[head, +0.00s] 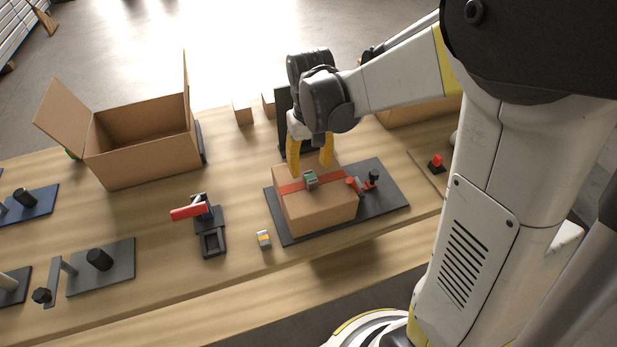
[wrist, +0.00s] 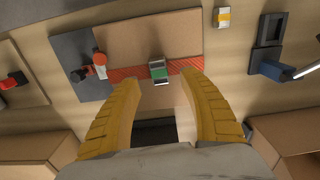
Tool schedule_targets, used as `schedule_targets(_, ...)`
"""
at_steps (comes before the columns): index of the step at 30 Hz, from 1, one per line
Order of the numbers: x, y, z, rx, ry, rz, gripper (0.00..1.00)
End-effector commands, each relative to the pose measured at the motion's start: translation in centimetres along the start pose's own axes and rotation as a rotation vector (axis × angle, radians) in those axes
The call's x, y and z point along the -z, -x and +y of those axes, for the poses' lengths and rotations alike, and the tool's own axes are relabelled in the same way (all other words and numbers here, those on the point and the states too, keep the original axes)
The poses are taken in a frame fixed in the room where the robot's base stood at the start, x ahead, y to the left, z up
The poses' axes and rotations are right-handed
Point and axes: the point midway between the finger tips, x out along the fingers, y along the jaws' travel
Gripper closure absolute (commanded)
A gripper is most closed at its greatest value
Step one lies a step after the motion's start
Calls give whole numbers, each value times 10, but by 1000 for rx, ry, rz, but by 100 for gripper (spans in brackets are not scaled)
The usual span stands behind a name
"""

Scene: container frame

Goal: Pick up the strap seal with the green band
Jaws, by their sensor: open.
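The strap seal with the green band (head: 310,179) is a small grey block on top of a closed cardboard box, on the red strap that crosses the box. It also shows in the wrist view (wrist: 158,72), near the middle. My gripper (head: 309,164) has yellow fingers, spread open and empty, above the box. In the wrist view its fingertips (wrist: 152,82) stand left and right of the seal. I cannot tell how high above the seal they are. The closed box (head: 318,212) sits on a dark mat (head: 393,194).
A similar block with a yellow band (head: 264,239) lies on the table left of the mat. A red-handled tool (head: 190,212) stands further left. An open carton (head: 143,155) is at the back left. A red button (head: 437,162) is at the right. Bare table lies around the yellow-banded block.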

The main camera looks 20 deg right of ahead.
Motion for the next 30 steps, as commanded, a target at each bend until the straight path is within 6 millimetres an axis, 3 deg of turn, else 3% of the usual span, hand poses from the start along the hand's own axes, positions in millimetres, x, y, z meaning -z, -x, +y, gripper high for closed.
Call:
schedule_targets(11, -2, -49, 1, 0, 0, 1, 50)
schedule_targets(18, -2, -51, 1, 0, 0, 1, 50)
schedule_targets(19, -2, -51, 1, 0, 0, 1, 54)
schedule_targets(21, -2, -51, 1, 0, 0, 1, 75)
schedule_targets(24, -2, -51, 1, 0, 0, 1, 100)
schedule_targets(30, -2, -51, 1, 0, 0, 1, 100)
